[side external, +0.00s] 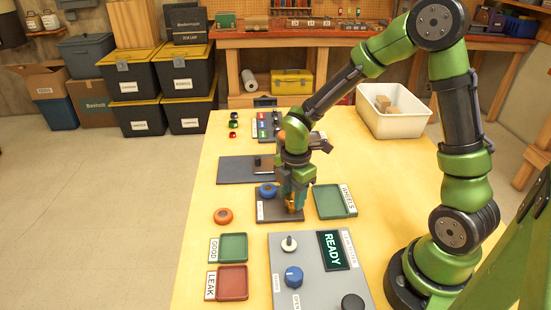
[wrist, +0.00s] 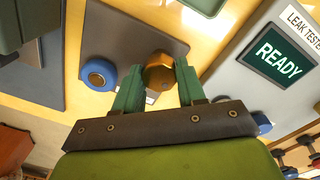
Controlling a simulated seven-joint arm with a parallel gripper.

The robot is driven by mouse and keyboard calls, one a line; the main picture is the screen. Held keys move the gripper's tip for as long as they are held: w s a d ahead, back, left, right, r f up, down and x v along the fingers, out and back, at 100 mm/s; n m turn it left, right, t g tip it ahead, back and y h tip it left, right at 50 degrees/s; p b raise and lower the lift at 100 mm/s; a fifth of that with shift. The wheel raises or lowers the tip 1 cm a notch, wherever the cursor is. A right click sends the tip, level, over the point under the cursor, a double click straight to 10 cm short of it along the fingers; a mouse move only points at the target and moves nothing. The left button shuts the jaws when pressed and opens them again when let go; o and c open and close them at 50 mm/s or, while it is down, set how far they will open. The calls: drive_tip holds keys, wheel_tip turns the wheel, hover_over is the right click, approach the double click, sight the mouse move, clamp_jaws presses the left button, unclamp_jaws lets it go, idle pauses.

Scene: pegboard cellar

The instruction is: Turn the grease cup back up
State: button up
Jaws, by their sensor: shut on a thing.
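The brass-coloured grease cup (wrist: 160,72) is between my two green fingers in the wrist view, over a grey-brown plate (wrist: 125,32). My gripper (wrist: 158,88) is shut on it. In the side view, my gripper (side external: 294,198) is low over the same dark plate (side external: 266,214), and a small brass part of the cup (side external: 292,209) shows below the fingers. The fingers hide much of the cup, and I cannot tell which way up it is or whether it touches the plate.
A blue round part (side external: 267,190) sits close left of my gripper. An orange ring (side external: 223,216) lies on the table. The WHEELS tray (side external: 343,214) is right; GOOD (side external: 233,247) and LEAK (side external: 232,282) trays are front left. The leak tester (side external: 317,286) reads READY.

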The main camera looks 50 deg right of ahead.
drive_tip(key=n, duration=0.5)
idle(0.8)
drive_tip(key=o, duration=1.1)
drive_tip(key=shift+c, duration=0.2)
drive_tip(key=shift+r, duration=0.1)
wheel_tip(320, 180, up, 17)
drive_tip(key=shift+s, duration=0.2)
drive_tip(key=shift+d, duration=0.1)
